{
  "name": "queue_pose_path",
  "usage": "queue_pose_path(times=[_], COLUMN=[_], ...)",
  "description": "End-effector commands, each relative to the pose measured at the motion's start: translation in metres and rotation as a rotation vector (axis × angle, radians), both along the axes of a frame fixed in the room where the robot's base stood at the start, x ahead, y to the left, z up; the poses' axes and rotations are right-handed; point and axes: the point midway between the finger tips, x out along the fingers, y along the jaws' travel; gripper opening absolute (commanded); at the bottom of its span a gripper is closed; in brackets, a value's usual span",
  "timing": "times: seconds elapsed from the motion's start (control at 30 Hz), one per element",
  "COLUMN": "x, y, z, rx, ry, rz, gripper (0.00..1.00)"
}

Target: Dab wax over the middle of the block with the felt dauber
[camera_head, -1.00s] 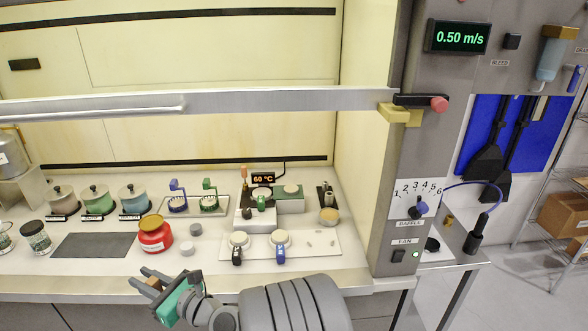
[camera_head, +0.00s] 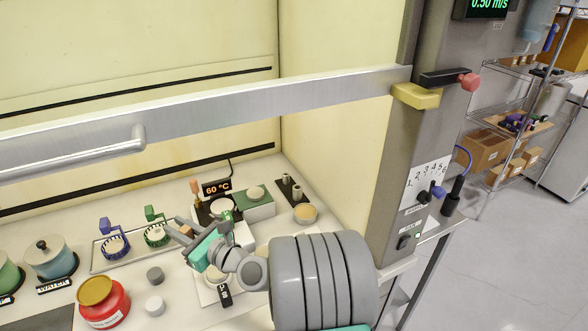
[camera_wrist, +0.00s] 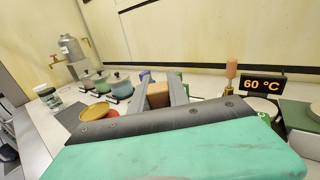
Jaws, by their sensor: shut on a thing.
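My gripper (camera_head: 178,228) is over the bench in front of the heated station, its fingers pointing left. In the wrist view my gripper (camera_wrist: 160,88) is shut on a brown blocky piece (camera_wrist: 158,97), mostly hidden by the fingers; I cannot tell what it is. An upright orange-brown handle (camera_head: 195,187), possibly the felt dauber, stands beside the 60 °C display (camera_head: 216,187), apart from my gripper. It also shows in the wrist view (camera_wrist: 232,70). I cannot make out which thing is the wax.
Blue (camera_head: 112,240) and green (camera_head: 155,230) ringed stands sit on a tray left of my gripper. A red jar (camera_head: 102,308) and two small grey cylinders are in front. The sash bar (camera_head: 250,103) crosses above, and the hood's side post (camera_head: 400,180) stands right.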

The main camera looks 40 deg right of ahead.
Motion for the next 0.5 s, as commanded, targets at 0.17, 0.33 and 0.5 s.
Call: queue_pose_path(times=[0.17, 0.33, 0.5], x=[0.023, 0.030, 0.017], y=[-0.086, -0.193, -0.290], z=[-0.005, -0.008, -0.013], rx=[-0.143, -0.314, -0.462], ry=[-0.005, 0.017, 0.061], rz=[-0.080, -0.171, -0.247], gripper=[0.00, 0.00, 0.00])
